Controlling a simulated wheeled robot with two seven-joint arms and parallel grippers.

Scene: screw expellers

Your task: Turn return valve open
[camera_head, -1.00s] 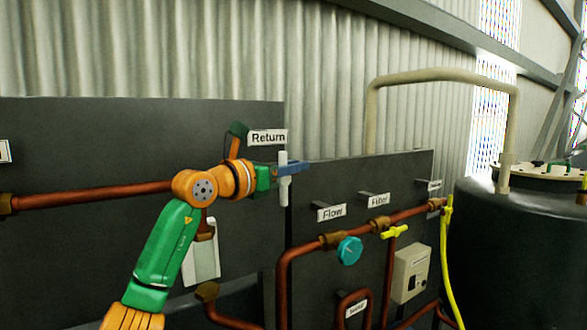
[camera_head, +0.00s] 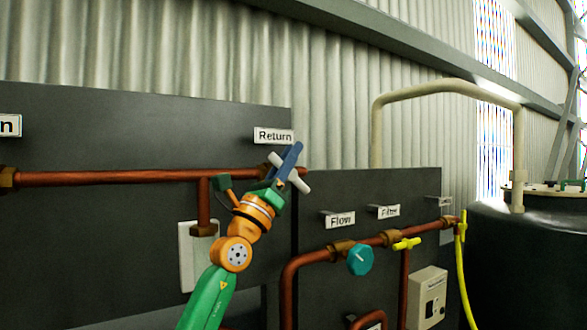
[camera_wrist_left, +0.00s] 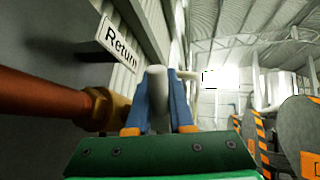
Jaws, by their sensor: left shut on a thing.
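The return valve's white handle (camera_head: 301,183) is at the right end of the upper copper pipe, under the "Return" label (camera_head: 274,135). In the head view it lies tilted, running from upper left to lower right. My left gripper (camera_head: 289,158) is shut on the handle, with its blue fingers crossing it. In the left wrist view the white handle (camera_wrist_left: 159,84) stands between the two blue fingers of the left gripper (camera_wrist_left: 162,105), with a brass fitting (camera_wrist_left: 104,107) to its left. My right gripper is not in view.
The copper pipe (camera_head: 120,177) runs along the dark panel (camera_head: 120,125). Lower right are a teal flow valve knob (camera_head: 360,259), a yellow filter valve handle (camera_head: 406,244) and a pale box (camera_head: 429,297). A dark tank (camera_head: 510,265) stands at the right.

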